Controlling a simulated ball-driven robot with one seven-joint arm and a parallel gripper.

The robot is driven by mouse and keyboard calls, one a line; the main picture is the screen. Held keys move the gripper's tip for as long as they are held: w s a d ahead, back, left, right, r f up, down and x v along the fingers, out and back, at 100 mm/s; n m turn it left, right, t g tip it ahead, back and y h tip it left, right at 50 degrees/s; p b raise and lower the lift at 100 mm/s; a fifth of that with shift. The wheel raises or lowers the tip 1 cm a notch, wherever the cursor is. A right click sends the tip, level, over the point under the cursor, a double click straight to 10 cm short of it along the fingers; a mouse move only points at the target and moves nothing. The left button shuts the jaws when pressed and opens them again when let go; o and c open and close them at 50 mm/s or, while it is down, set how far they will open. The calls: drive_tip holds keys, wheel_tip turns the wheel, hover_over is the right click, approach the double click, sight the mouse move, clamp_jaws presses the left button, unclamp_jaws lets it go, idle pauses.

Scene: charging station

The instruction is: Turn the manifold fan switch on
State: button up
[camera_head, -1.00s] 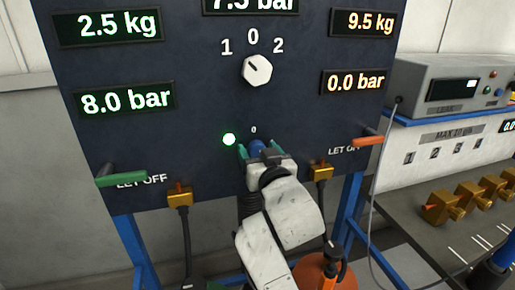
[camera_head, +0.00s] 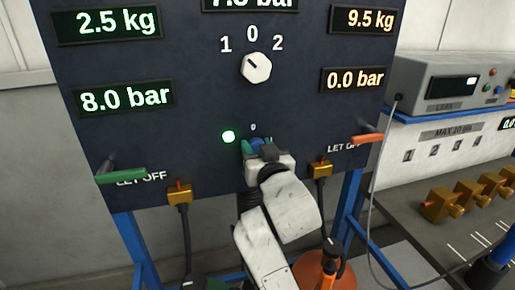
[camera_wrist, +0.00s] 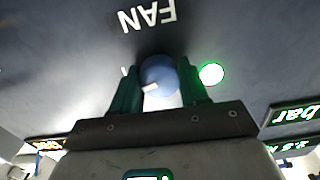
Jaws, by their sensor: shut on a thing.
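The fan switch is a round blue knob (camera_head: 256,143) low on the dark panel, mostly covered by my gripper (camera_head: 257,149) in the head view. In the wrist view the knob (camera_wrist: 158,72) sits between the two green fingers of my gripper (camera_wrist: 159,85), which are shut on it. A white mark shows on the knob's lower left in that view. The word FAN (camera_wrist: 148,17) stands upside down above it. A green lamp (camera_head: 228,137) beside the knob is lit and also shows in the wrist view (camera_wrist: 211,74).
A white selector knob (camera_head: 256,68) marked 1, 0, 2 is above. A green lever (camera_head: 122,175) and an orange lever (camera_head: 367,138) flank the panel's lower part. Brass fittings with hoses hang at the bottom edge. A grey instrument (camera_head: 450,80) stands on the right.

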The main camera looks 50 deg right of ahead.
drive_tip(key=shift+m+b, duration=0.8)
drive_tip(key=shift+m, duration=0.2)
drive_tip(key=shift+r+m, duration=0.15)
drive_tip(key=shift+m, duration=0.25)
drive_tip(key=o, duration=1.1)
drive_tip(key=shift+c, duration=0.2)
drive_tip(key=v, duration=1)
drive_tip(key=shift+s+a, duration=0.25)
drive_tip(key=shift+s, duration=0.1)
